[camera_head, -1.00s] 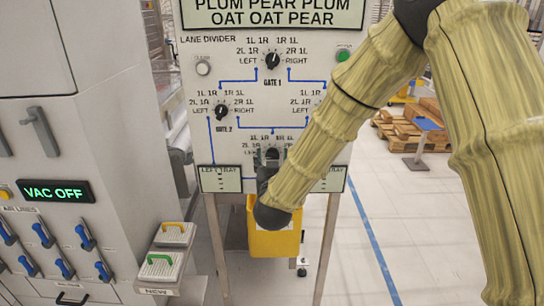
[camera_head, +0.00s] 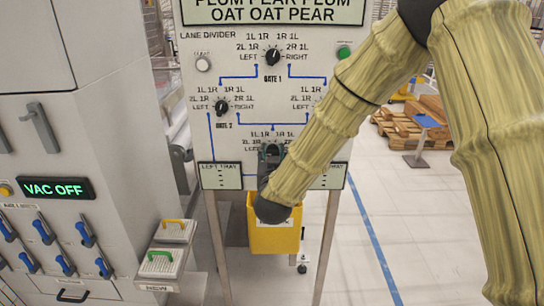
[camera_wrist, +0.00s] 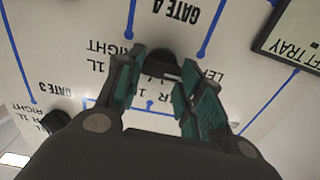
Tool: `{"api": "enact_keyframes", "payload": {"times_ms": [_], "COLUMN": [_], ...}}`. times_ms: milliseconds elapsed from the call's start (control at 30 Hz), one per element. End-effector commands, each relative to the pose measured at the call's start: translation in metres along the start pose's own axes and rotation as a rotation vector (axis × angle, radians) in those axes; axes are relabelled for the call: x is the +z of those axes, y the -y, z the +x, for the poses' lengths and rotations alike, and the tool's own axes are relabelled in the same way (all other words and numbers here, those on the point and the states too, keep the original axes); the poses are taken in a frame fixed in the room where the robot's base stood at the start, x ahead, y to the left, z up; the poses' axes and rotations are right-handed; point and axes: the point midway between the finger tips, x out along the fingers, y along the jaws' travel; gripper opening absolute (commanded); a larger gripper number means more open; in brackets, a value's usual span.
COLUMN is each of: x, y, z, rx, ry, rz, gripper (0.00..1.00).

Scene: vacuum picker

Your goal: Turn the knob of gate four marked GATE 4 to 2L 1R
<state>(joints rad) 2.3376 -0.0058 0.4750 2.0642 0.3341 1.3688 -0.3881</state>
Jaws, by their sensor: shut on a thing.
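The lane divider panel (camera_head: 225,75) stands upright in front of me. My gripper (camera_wrist: 163,78) is shut on the black gate 4 knob (camera_wrist: 160,58) in the lower middle of the panel, green-padded fingers on either side. The "GATE 4" label (camera_wrist: 176,12) shows upside down in the wrist view. The fingers cover much of the scale around this knob, and I cannot tell which mark its pointer meets. In the head view my gripper (camera_head: 271,152) and arm hide most of the knob and its label.
The gate 1 knob (camera_head: 272,56) and gate 2 knob (camera_head: 221,107) are above; the gate 3 knob (camera_wrist: 55,121) is close by in the wrist view. A yellow bin (camera_head: 275,237) is below. A cabinet reading VAC OFF (camera_head: 55,188) stands left.

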Motion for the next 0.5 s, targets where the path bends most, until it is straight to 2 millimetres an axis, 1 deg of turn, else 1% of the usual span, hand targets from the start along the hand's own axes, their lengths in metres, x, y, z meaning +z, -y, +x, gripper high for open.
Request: {"api": "enact_keyframes", "payload": {"times_ms": [167, 500], "x": [0.0034, 0.0040], "y": [-0.0014, -0.0031], "z": [0.0002, 0.0004], "rx": [0.002, 0.001], "ry": [-0.001, -0.001], "rz": [0.089, 0.343], "gripper": [0.13, 0.13]}}
